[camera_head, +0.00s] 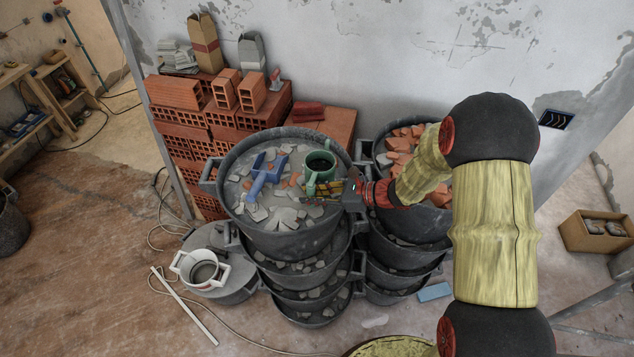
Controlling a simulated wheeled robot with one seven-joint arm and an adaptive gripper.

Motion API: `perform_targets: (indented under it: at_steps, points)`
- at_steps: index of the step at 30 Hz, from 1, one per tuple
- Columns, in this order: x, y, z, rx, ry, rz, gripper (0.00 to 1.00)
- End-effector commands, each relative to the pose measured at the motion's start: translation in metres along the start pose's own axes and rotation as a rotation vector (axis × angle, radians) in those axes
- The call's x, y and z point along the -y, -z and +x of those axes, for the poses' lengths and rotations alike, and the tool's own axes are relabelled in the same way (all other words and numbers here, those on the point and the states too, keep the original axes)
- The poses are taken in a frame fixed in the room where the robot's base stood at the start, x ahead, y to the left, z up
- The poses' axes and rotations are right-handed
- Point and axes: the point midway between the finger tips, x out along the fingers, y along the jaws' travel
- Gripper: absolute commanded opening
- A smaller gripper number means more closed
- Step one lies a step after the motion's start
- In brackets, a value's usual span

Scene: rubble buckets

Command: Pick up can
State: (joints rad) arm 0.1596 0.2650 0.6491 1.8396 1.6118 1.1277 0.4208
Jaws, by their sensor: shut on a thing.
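A green can (318,178) with a dark opening and side handles is at the top of the front bucket stack, over the rubble in the upper bucket (343,213). My gripper (332,190) reaches in from the right, over the bucket's rim, and is shut on the can at its lower right side. The fingers are small and partly merge with the yellow and dark shapes below the can, so the exact contact is hard to see. I cannot tell whether the can is clear of the rubble.
A blue tool (266,176) lies on the rubble left of the can. A second bucket stack with broken brick (405,140) stands close behind right. Red bricks (190,135) are piled behind left. A white pot (201,268) sits lower left. Open floor lies left.

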Motion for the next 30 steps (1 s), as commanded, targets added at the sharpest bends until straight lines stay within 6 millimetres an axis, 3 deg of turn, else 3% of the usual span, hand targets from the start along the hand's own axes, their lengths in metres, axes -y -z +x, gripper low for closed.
perform_targets:
  at_steps: [23, 30]
  points:
    - [0.001, -0.002, -0.001, 0.002, 0.001, -0.003, 0.0]
    - [0.002, -0.017, -0.007, 0.003, 0.002, -0.007, 0.0]
